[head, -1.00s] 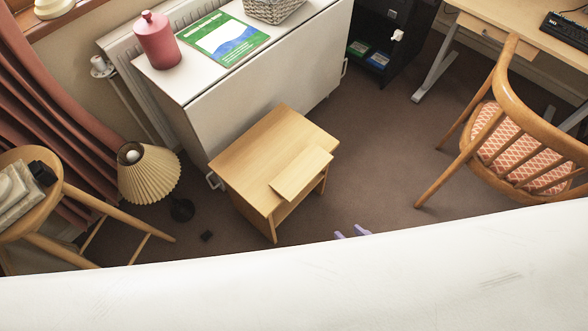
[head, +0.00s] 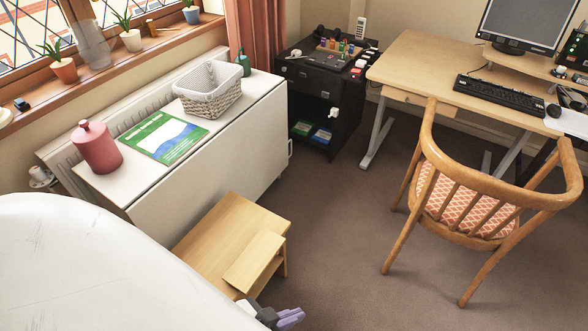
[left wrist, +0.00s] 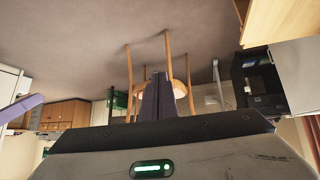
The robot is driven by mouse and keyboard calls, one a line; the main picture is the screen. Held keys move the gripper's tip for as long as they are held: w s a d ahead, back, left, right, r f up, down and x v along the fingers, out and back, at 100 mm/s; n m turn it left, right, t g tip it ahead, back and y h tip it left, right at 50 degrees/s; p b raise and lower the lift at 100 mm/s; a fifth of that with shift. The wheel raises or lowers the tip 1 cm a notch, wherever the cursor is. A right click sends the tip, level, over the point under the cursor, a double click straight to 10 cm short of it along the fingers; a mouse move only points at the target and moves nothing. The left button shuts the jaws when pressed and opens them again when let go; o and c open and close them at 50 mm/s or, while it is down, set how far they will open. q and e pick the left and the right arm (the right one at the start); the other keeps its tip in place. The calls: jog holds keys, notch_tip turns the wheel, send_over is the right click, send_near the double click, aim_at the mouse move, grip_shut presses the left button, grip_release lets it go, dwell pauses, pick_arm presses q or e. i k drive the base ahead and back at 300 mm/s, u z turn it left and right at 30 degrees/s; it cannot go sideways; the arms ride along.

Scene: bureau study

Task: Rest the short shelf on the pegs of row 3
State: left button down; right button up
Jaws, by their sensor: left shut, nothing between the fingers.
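The short shelf (head: 255,261) looks to be the small pale wooden board lying flat on top of the low wooden unit (head: 214,226). The unit stands on the carpet against the white drop-leaf cabinet. Its inside and any rows of pegs are hidden in the head view. My left gripper (head: 291,318), with lilac fingers, is at the bottom edge of the head view, just in front of the unit and apart from the board. In the left wrist view its fingers (left wrist: 158,95) are together and empty. My right gripper cannot be made out.
The white cabinet (head: 225,140) carries a red canister (head: 97,148), a green book (head: 165,138) and a basket (head: 208,88). A wooden chair (head: 490,200) stands right, by the desk (head: 420,67). Carpet (head: 340,230) between unit and chair is clear.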

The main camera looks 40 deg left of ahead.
aim_at(244, 274)
jog(key=z, duration=0.2)
jog(key=i, duration=1.3)
jog(key=u, duration=2.35)
jog(key=i, duration=0.5)
jog(key=z, duration=0.05)
